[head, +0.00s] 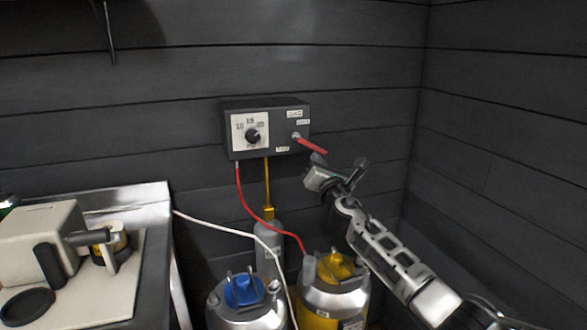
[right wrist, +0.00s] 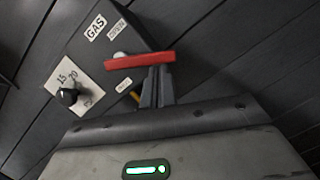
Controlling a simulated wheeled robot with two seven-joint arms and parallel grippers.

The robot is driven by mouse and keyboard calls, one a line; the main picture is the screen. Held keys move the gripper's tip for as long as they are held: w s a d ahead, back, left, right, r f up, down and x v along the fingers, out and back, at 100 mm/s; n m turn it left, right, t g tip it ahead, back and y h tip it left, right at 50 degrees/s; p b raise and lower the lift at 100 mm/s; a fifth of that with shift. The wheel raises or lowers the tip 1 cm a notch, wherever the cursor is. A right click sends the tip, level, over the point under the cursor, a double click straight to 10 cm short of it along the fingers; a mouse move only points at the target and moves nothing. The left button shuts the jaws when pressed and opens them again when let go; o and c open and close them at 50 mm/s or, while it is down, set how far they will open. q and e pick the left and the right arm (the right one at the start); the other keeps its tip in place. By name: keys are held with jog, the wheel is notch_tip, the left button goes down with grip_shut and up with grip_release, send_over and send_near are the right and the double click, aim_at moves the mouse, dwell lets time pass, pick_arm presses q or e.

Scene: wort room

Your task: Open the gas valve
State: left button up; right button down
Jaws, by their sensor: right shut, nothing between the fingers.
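The gas valve is a red lever (head: 312,146) on the right part of a dark wall box (head: 268,104). Its pivot is at its left end, and it slopes down to the right in the head view. The lever also shows in the right wrist view (right wrist: 140,60), across the tips of my fingers. My right gripper (head: 318,163) is shut and empty, just below the lever's free end. In the right wrist view its fingertips (right wrist: 157,75) are very close to the lever; I cannot tell whether they touch. My left gripper is not in view.
A black dial (head: 252,135) on a white plate sits left of the lever. A red hose (head: 243,200) and a yellow pipe run down from the box. Kegs with blue (head: 244,290) and yellow (head: 337,267) tops stand below. A counter (head: 120,200) is at left.

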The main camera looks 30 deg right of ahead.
jog(key=n, duration=0.1)
jog(key=d+r+n+y, duration=0.1)
jog(key=n, duration=0.3)
jog(key=shift+s+d+r+t+y, duration=0.15)
jog(key=shift+d+r+t+y, duration=0.15)
jog(key=shift+r+t, duration=0.1)
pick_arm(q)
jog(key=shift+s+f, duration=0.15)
pick_arm(e)
jog(key=shift+d+r+n+y, duration=0.1)
jog(key=shift+r+n+y, duration=0.15)
jog(key=shift+n, duration=0.4)
jog(key=shift+d+r+n+y, duration=0.15)
jog(key=shift+n+y, duration=0.2)
jog(key=shift+n, duration=0.3)
notch_tip(320, 180, down, 5)
jog(key=b, duration=0.5)
pick_arm(q)
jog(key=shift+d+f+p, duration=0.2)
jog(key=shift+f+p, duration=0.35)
jog(key=shift+p, duration=0.35)
pick_arm(e)
jog(key=r+v, duration=0.1)
jog(key=v, duration=0.9)
jog(key=shift+a, duration=0.2)
